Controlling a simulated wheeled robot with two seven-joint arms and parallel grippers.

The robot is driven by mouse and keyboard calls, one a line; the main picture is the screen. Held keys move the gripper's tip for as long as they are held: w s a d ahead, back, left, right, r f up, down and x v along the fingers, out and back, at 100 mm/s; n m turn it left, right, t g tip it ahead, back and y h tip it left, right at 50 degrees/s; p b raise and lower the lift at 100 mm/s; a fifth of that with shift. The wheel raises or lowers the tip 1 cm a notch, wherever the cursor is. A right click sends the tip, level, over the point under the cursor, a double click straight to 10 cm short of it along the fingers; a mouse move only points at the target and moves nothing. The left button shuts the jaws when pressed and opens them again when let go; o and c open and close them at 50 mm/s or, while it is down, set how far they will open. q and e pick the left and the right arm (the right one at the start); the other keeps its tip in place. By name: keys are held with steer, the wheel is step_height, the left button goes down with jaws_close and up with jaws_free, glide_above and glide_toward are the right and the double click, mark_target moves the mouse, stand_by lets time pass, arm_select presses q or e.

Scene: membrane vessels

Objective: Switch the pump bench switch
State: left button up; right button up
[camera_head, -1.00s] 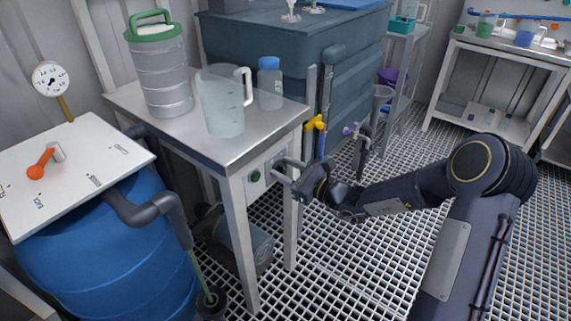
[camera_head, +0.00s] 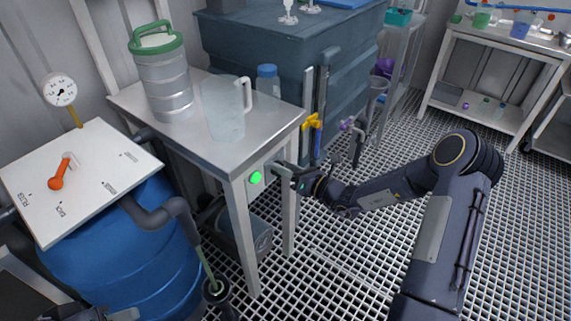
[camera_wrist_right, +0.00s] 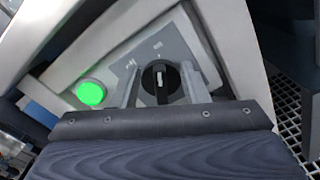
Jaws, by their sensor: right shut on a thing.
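The pump bench switch is a black rotary knob (camera_wrist_right: 160,82) with a pale pointer line, on a grey plate under the bench top. My right gripper (camera_wrist_right: 160,90) has one finger on each side of the knob and is shut on it. In the head view my right gripper (camera_head: 281,171) reaches the box on the bench front and hides the knob. Beside the knob a round lamp (camera_head: 256,177) glows bright green; it also shows in the right wrist view (camera_wrist_right: 91,93). What seems to be my left gripper (camera_head: 122,314) shows only partly at the bottom left.
On the bench (camera_head: 215,143) stand a green-lidded canister (camera_head: 163,82), a clear jug (camera_head: 224,115) and a blue-capped bottle (camera_head: 268,80). A yellow valve (camera_head: 312,122) is just right of the bench. A blue barrel (camera_head: 140,255) stands left. Grated floor is open at right.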

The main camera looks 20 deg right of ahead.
steer(key=shift+f, duration=0.1)
stand_by(0.4)
steer(key=o, duration=1)
steer(key=shift+c, duration=0.2)
steer(key=shift+s+d, duration=0.1)
steer(key=p+v, duration=0.1)
steer(key=v, duration=0.6)
steer(key=shift+s+d, duration=0.15)
steer(key=shift+s, duration=0.1)
